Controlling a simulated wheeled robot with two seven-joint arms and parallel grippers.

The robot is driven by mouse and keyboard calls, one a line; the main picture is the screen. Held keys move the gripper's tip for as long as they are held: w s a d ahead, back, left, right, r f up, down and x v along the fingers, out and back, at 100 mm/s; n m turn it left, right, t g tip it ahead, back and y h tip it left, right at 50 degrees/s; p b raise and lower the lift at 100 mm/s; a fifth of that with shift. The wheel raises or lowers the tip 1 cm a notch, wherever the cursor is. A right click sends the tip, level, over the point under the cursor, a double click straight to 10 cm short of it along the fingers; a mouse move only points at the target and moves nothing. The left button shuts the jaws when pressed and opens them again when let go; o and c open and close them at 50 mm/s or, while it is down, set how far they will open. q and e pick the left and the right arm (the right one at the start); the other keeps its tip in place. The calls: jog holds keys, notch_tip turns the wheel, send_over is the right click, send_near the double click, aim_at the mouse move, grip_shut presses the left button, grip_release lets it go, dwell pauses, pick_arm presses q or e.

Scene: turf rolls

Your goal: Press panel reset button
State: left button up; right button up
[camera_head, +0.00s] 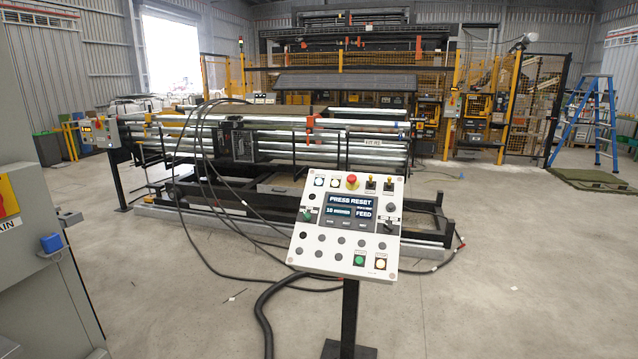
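The control panel (322,262) stands on a dark post (349,315) at the middle front of the head view, its pale face tilted toward me. A red mushroom button (352,181) sits at the top edge. A green button (359,260) and a yellowish button (380,264) are at the lower right, with small labels too small to read. Several dark round buttons fill the lower left. Which button is the reset is not legible. Neither of my grippers shows in the view.
A long roller machine (265,137) lies behind the panel, with black cables looping to the floor. A grey cabinet (40,270) stands close at the left. A blue stepladder (592,120) is at the far right. The concrete floor (520,280) to the right is clear.

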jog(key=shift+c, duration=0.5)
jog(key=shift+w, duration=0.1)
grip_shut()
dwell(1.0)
